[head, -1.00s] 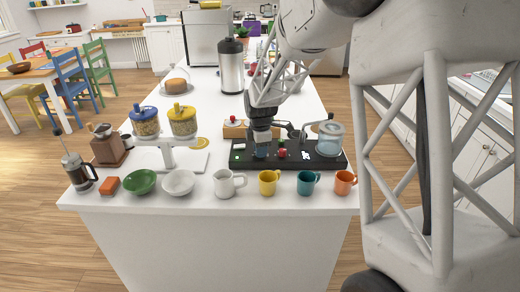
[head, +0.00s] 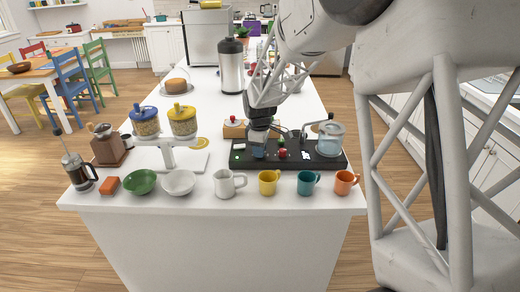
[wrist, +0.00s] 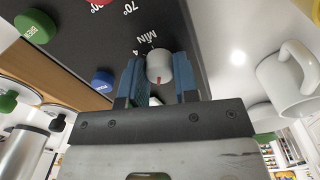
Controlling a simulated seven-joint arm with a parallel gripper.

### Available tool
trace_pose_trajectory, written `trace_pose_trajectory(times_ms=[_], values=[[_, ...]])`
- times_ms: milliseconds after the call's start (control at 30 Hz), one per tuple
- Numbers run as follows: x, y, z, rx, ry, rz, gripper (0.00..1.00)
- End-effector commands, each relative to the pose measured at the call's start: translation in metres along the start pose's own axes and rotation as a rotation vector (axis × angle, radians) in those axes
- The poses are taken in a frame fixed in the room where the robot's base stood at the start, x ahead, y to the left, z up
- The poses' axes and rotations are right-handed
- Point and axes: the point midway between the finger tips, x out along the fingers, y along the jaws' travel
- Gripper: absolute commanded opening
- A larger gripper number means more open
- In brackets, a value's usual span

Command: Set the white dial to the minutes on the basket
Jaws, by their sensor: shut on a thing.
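The white dial (wrist: 159,66) is on the black panel (wrist: 85,45), beside the printed word MIN and a figure that looks like 4. A red mark shows on the dial's near side in the wrist view. My gripper (wrist: 160,78) has its blue fingers on both sides of the dial and is shut on it. In the head view my gripper (head: 257,150) is low over the left part of the panel (head: 318,162) and hides the dial. I cannot make out a basket with minutes on it.
A red knob (head: 282,153) and a glass vessel (head: 330,140) are on the panel. A green BREW button (wrist: 35,26) and blue button (wrist: 102,82) show close by. White (head: 226,183), yellow (head: 268,182), teal (head: 306,183) and orange (head: 344,182) mugs line the front edge.

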Motion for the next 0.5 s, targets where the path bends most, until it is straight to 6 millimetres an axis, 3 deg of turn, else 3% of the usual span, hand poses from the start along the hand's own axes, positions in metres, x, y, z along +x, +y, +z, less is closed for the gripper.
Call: trace_pose_trajectory(times_ms=[500], values=[[-0.0006,0.0003,-0.0006,0.488,-0.017,0.001,0.05]])
